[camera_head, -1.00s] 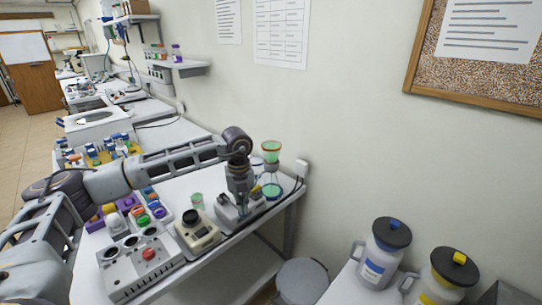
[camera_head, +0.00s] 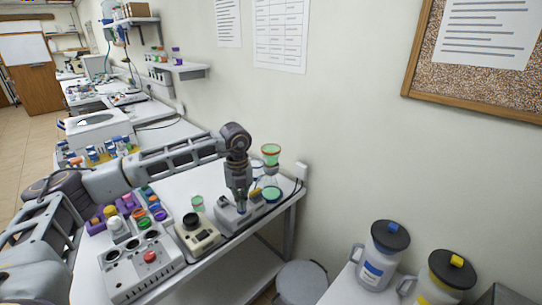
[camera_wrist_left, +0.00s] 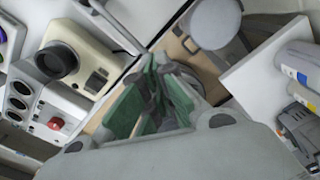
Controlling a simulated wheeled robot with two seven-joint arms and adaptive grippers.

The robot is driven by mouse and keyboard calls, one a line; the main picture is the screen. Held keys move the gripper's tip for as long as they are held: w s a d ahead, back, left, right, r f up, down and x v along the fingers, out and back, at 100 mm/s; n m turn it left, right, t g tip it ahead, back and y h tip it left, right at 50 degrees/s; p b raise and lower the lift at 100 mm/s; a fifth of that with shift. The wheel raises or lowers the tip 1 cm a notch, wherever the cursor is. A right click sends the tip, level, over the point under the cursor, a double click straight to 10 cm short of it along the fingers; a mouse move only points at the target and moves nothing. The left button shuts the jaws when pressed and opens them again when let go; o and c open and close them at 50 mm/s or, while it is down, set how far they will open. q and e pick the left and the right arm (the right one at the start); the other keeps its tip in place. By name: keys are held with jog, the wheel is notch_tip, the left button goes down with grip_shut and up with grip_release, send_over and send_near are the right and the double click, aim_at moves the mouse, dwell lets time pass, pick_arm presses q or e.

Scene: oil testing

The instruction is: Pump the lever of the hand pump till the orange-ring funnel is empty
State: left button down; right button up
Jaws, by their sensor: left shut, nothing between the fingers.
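The orange-ring funnel (camera_head: 270,150) stands near the wall at the back corner of the bench, with green liquid showing in it. A second funnel with a blue ring (camera_head: 257,168) is partly hidden behind my left wrist. The grey hand pump (camera_head: 232,213) sits at the bench's front edge. My left gripper (camera_head: 241,207) points down over the pump, shut and empty. It also fills the middle of the left wrist view (camera_wrist_left: 162,78). The lever cannot be made out clearly, and I cannot tell whether the gripper touches it. My right gripper is not in view.
A beige device with a black knob (camera_head: 196,233) and a grey panel with a red button (camera_head: 148,268) stand left of the pump. A small green-filled cup (camera_head: 197,203) is behind them. A grey bin (camera_head: 301,284) and two jugs (camera_head: 381,255) are right of the bench.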

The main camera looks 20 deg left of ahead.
pick_arm(q)
jog(key=shift+w+a+r+p, duration=0.15)
jog(key=shift+r+p, duration=0.2)
jog(key=shift+r, duration=0.35)
jog(key=shift+a+r+p, duration=0.1)
jog(key=shift+r+p, duration=0.25)
jog(key=shift+r, duration=0.3)
jog(key=shift+w+a+r+p, duration=0.15)
jog(key=shift+r+p, duration=0.4)
jog(key=shift+r, duration=0.4)
jog(key=shift+a+r+p, duration=0.15)
jog(key=shift+r+p, duration=0.15)
jog(key=shift+r, duration=0.25)
jog(key=shift+f+b, duration=0.75)
jog(key=shift+f, duration=0.4)
